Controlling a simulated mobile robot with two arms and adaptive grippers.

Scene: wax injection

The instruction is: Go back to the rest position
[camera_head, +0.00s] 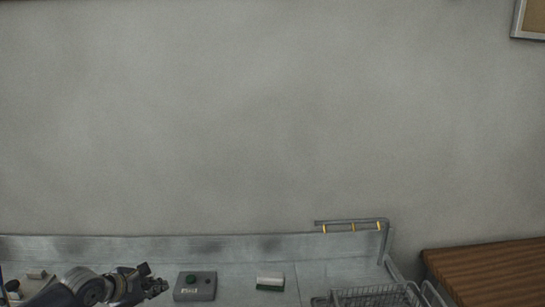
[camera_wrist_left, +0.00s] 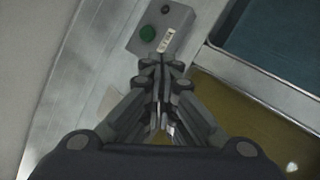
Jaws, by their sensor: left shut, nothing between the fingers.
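My left gripper (camera_head: 156,287) is at the lower left of the head view, its arm coming in from the left. It is shut and empty, a little to the left of a grey box with a green button (camera_head: 195,286). In the left wrist view the closed fingers (camera_wrist_left: 163,120) point toward the same box (camera_wrist_left: 158,28), which is ahead of them and apart from them. My right gripper is not in either view.
A grey metal bench (camera_head: 240,268) runs along the wall. A green and white block (camera_head: 270,283) lies on it. A wire basket (camera_head: 372,297) and a rail with yellow bands (camera_head: 352,224) are at the right. A brown wooden surface (camera_head: 490,268) stands further right.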

